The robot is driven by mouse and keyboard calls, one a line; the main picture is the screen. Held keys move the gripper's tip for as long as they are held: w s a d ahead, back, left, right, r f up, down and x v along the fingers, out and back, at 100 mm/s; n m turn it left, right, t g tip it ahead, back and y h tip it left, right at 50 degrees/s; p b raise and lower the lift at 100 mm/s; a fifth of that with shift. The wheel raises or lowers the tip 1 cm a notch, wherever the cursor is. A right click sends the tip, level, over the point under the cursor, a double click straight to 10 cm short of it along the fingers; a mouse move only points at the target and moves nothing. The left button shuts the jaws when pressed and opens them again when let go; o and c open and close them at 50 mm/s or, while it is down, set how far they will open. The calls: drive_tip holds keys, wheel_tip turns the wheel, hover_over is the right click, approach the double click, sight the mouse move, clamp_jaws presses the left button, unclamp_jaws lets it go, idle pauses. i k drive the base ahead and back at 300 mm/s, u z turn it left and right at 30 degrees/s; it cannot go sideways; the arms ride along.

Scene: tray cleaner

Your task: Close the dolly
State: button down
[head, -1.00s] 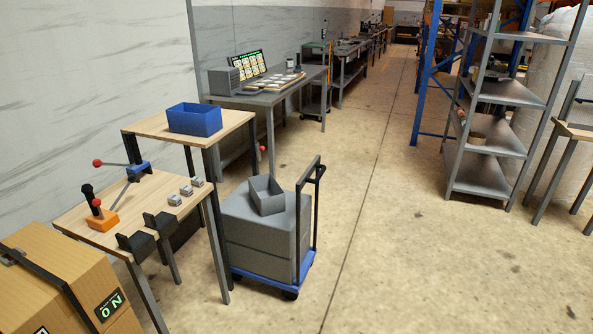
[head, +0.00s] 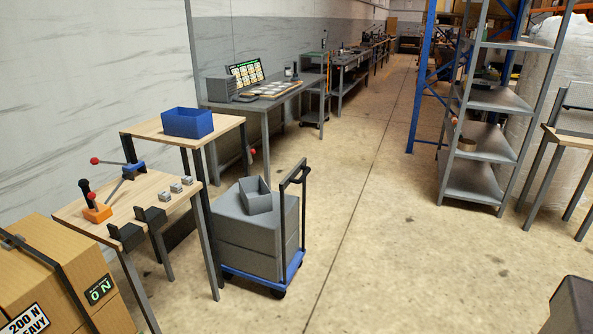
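The dolly (head: 252,282) stands on the floor left of the picture's middle in the head view, beside the wooden tables. It has a blue base on dark wheels and a dark upright handle (head: 303,215) on its right side. Stacked grey boxes (head: 255,232) stand on the base, and a small open grey bin (head: 254,194) sits on top of them. The handle stands upright. My gripper's fingers do not show. A dark grey block in the bottom right corner may be part of my arm, but I cannot tell.
A wooden table (head: 160,187) with levers and small grey blocks stands left of the dolly. A blue bin (head: 188,123) is on the table behind. Cardboard boxes (head: 50,262) fill the lower left. A metal shelf (head: 488,147) stands at the right. The floor (head: 400,240) right of the dolly is clear.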

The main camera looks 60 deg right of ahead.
sight(264, 248)
drive_tip(key=z, duration=0.6)
drive_tip(key=i, duration=0.85)
drive_tip(key=z, duration=0.2)
drive_tip(key=k, duration=0.85)
drive_tip(key=z, duration=0.15)
drive_tip(key=i, duration=0.85)
drive_tip(key=u, duration=0.05)
